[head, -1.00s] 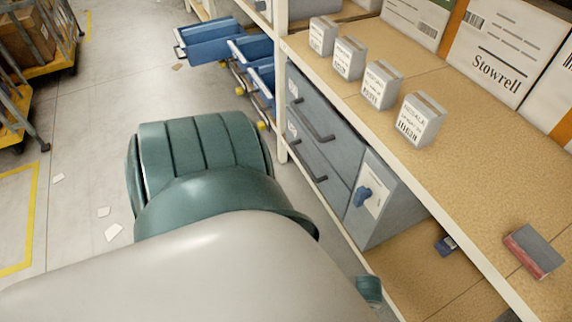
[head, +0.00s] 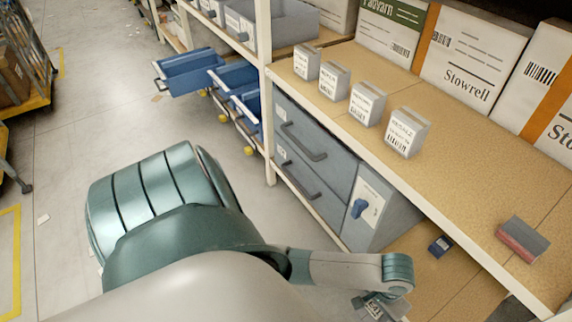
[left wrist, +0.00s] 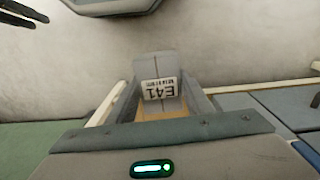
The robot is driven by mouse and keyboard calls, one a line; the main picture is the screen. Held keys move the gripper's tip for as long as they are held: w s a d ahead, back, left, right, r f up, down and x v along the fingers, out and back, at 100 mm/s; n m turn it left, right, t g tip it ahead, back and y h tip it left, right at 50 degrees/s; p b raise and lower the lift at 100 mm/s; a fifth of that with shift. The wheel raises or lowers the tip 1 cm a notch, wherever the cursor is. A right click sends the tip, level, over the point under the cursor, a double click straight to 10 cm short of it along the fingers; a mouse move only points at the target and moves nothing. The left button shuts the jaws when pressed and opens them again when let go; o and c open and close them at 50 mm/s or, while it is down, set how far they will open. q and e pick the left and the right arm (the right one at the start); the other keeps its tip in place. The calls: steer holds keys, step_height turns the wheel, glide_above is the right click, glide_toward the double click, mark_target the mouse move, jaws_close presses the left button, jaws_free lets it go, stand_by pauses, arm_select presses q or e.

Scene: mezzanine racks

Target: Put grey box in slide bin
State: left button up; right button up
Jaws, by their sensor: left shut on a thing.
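My left gripper (left wrist: 155,104) is shut on a grey box (left wrist: 158,66) with a white label reading E41, held between its two fingers. In the head view the gripper (head: 388,308) and the box (head: 373,309) show only partly at the bottom edge, beyond my forearm. I cannot tell which container is the slide bin. Open blue bins (head: 190,72) stick out of the rack at upper left, clear of the gripper.
Several grey labelled boxes (head: 405,132) stand in a row on the shelf (head: 470,170). Grey drawers (head: 315,150) sit shut below it. A red and grey block (head: 522,238) lies near the shelf edge. Open floor lies left.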

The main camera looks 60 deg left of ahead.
arm_select(q)
steer(key=r, duration=0.3)
steer(key=w+r+p, duration=0.1)
steer(key=r, duration=0.2)
steer(key=w+a+r, duration=0.1)
steer(key=r, duration=0.3)
steer(key=shift+w+a+r+p, duration=0.1)
steer(key=shift+w+p, duration=0.1)
steer(key=shift+p, duration=0.15)
steer(key=s+a+r+m+p, duration=0.1)
steer(key=a+r, duration=0.2)
steer(key=r, duration=0.7)
steer(key=shift+s+r+p, duration=0.25)
steer(key=shift+r+p, duration=0.05)
steer(key=shift+r, duration=0.05)
arm_select(e)
steer(key=shift+a+f+t, duration=0.8)
steer(key=shift+f, duration=0.05)
arm_select(q)
steer(key=shift+a, duration=0.15)
